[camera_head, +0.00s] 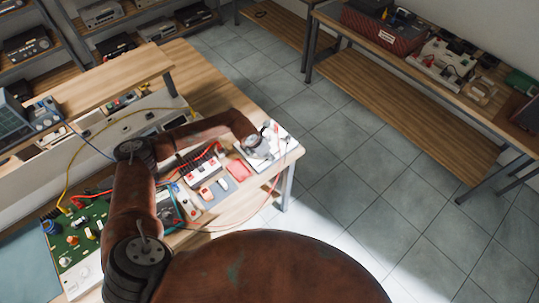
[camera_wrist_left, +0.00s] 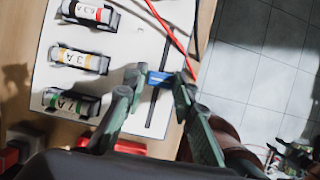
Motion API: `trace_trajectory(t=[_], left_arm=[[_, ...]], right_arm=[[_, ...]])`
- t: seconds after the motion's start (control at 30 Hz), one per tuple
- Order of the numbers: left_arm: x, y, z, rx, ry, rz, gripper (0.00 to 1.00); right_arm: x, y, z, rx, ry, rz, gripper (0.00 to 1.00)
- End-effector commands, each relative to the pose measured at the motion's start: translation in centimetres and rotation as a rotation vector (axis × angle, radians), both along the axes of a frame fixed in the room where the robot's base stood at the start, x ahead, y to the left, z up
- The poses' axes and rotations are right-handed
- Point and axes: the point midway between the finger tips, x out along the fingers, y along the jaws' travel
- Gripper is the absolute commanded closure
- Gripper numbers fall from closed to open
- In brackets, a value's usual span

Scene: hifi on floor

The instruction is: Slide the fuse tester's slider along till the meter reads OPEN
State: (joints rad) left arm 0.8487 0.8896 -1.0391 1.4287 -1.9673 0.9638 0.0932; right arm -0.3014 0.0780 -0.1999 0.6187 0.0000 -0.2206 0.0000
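The fuse tester is a white board (camera_head: 288,134) near the table's right end. In the left wrist view the white board (camera_wrist_left: 122,55) carries three labelled fuses in dark clips, with a dark slot (camera_wrist_left: 157,109) beside them. My left gripper (camera_wrist_left: 160,82) is over the slot, one fingertip at each side of the slider, with no clear gap showing. In the head view my left gripper (camera_head: 262,140) covers part of the board. I see no readable meter.
Red-and-white blocks (camera_head: 200,173) and a red piece (camera_head: 238,169) lie nearby on the table. A green circuit board (camera_head: 80,235) is at the left. Tiled floor (camera_head: 370,170) lies beyond the table edge.

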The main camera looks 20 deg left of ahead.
Motion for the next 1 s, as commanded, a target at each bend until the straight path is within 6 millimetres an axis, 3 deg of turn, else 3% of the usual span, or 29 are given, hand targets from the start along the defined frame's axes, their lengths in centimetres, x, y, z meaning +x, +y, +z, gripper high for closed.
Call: trace_trajectory(t=[0.17,0.57,1.0], left_arm=[[0.0,-0.1,0.0,0.001,0.0,-0.002,0.61],[-0.2,0.1,0.8,-0.001,-0.002,-0.002,0.61],[-2.9,2.0,8.5,0.002,-0.002,-0.001,0.61]], right_arm=[[0.7,0.0,0.0,0.0,-0.008,0.001,0.64],[0.2,-0.4,0.0,-0.004,-0.002,0.002,0.64],[0.2,-0.2,0.0,-0.002,-0.003,0.001,0.64]])
